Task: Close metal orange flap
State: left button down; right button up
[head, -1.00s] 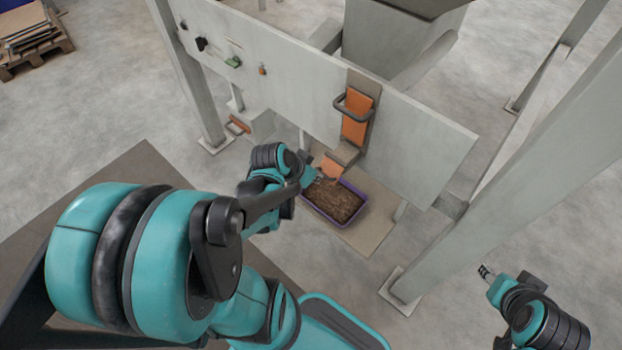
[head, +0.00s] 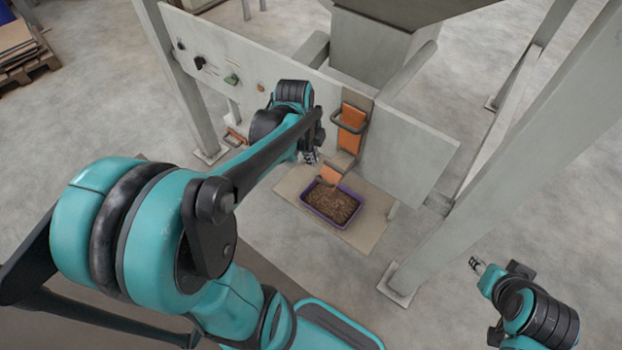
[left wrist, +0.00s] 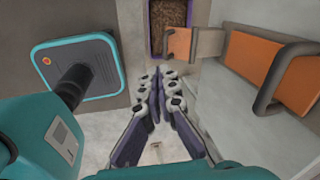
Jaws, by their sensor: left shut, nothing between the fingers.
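An orange metal plate with a dark handle (head: 350,134) is on the front of the grey panel, above a chute. A smaller orange flap (head: 331,177) hangs at the chute's lower end, over the purple tray. In the left wrist view the handled plate (left wrist: 262,70) is at the right and the small flap (left wrist: 179,45) is just beyond my fingertips. My left gripper (head: 310,157) is shut and empty, left of the chute; it fills the middle of the left wrist view (left wrist: 168,78). My right gripper (head: 477,265) is far from the panel at the lower right, too small to read.
The purple tray (head: 309,204) of brown pellets stands on a floor board below the chute. The grey panel (head: 412,150) carries knobs and a green button at its left. A thick frame post (head: 500,170) stands at the right. Open floor lies between post and tray.

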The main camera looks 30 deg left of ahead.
pick_arm(q)
jog(key=w+r+m, duration=0.1)
jog(key=m, duration=0.1)
jog(key=b, duration=0.5)
send_near(322, 181)
jog(key=shift+g, duration=0.3)
jog(key=f, duration=0.2)
jog(key=w+f, duration=0.1)
jog(key=f, duration=0.3)
jog(key=shift+w+d+f, duration=0.15)
jog(key=shift+w+f, duration=0.2)
jog(key=shift+w, duration=0.05)
